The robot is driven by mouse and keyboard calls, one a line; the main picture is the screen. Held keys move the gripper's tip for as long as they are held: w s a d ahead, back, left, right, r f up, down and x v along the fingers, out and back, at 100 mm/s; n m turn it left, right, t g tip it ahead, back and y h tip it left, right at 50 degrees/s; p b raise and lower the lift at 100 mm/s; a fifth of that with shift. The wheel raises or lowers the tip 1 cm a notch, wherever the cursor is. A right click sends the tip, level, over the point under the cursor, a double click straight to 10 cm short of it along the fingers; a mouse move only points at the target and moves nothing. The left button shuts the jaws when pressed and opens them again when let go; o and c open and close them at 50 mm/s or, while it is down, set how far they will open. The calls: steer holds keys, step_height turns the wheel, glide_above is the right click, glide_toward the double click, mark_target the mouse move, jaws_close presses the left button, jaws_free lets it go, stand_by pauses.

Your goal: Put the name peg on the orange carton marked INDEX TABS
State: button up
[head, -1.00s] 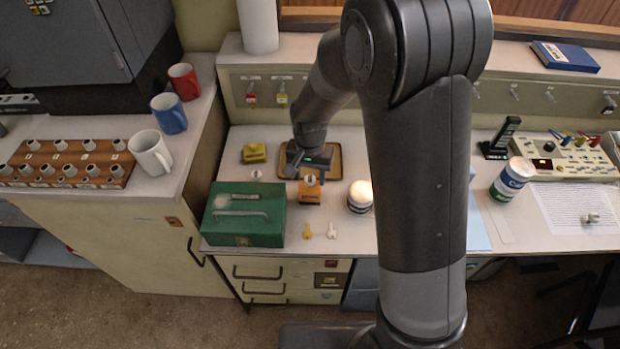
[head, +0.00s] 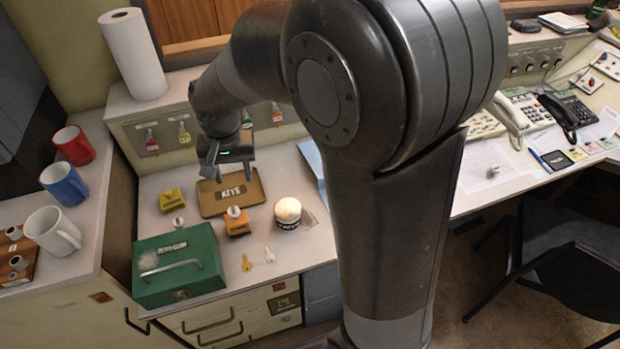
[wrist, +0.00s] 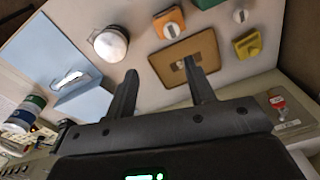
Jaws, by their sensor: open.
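The orange carton (head: 238,228) stands on the desk in front of the KEYS tray (head: 212,207). A small pale peg (head: 233,211) rests on top of it. The carton (wrist: 165,17) and the peg (wrist: 172,30) also show in the wrist view. The carton's lettering is too small to read, and so is any name on the peg. My gripper (head: 230,172) is open and empty, raised above the back of the tray and apart from the carton. In the wrist view its fingers (wrist: 160,70) are spread with nothing between them.
The green petty cash box (head: 180,252) is front left. A round black-and-white pot (head: 288,213) stands right of the orange carton.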

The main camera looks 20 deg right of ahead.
steer(key=s+d+r+n+t, duration=0.1)
steer(key=s+d+r+t, duration=0.1)
steer(key=s+d+r, duration=0.4)
steer(key=s+d+r+n+t, duration=0.1)
steer(key=s+d+r+t, duration=0.2)
steer(key=s, duration=0.9)
steer(key=d+r, duration=0.3)
steer(key=d, duration=0.1)
steer(key=shift+s+d, duration=0.2)
steer(key=shift+s, duration=0.05)
